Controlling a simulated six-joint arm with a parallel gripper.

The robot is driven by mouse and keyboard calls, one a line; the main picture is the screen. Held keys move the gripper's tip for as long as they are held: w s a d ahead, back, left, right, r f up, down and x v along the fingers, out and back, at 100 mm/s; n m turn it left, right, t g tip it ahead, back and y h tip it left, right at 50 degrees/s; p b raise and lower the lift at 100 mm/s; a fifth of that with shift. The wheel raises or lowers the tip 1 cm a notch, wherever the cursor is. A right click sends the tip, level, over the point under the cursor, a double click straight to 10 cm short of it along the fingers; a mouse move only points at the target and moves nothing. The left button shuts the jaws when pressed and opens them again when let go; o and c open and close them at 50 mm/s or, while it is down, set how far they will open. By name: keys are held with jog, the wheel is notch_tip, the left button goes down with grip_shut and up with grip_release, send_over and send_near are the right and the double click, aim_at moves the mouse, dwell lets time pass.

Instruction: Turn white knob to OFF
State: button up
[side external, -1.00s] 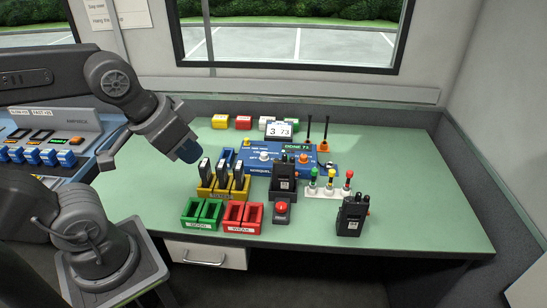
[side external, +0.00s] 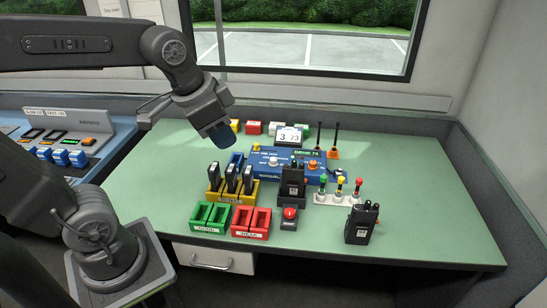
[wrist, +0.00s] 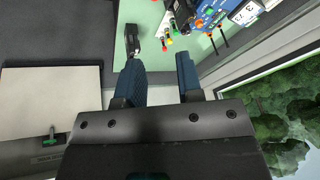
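The white knob (side external: 273,162) stands on the left part of the blue control panel (side external: 327,160) on the green table. Its pointer direction is too small to read. An orange knob (side external: 312,165) is to its right on the same panel. My gripper (side external: 221,136) hangs in the air to the left of and above the panel, apart from the knob. In the wrist view my gripper (wrist: 158,66) shows two blue fingers spread apart with nothing between them. Part of the panel (wrist: 207,14) shows at the top right there; I cannot make out the white knob in it.
A black radio in a charger (side external: 291,185) stands in front of the panel. Yellow slots with black radios (side external: 232,187), green trays (side external: 210,216), red trays (side external: 250,222) and a red button (side external: 289,216) sit nearby. The table's left side is clear.

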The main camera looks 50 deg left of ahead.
jog(key=shift+o, duration=1.4)
jog(key=w+a+m+g, duration=0.1)
jog(key=w+a+m, duration=0.1)
jog(key=w, duration=0.4)
jog(key=shift+w+a+r+m, duration=0.15)
jog(key=shift+w+a+m, duration=0.25)
jog(key=shift+m, duration=0.3)
jog(key=m+g, duration=0.4)
jog(key=m, duration=0.8)
send_over(273, 159)
notch_tip(273, 159, down, 14)
jog(key=r, duration=0.1)
notch_tip(273, 159, down, 14)
jog(key=shift+w+r, duration=0.1)
jog(key=shift+c, duration=0.5)
grip_shut()
jog(key=shift+n, duration=0.3)
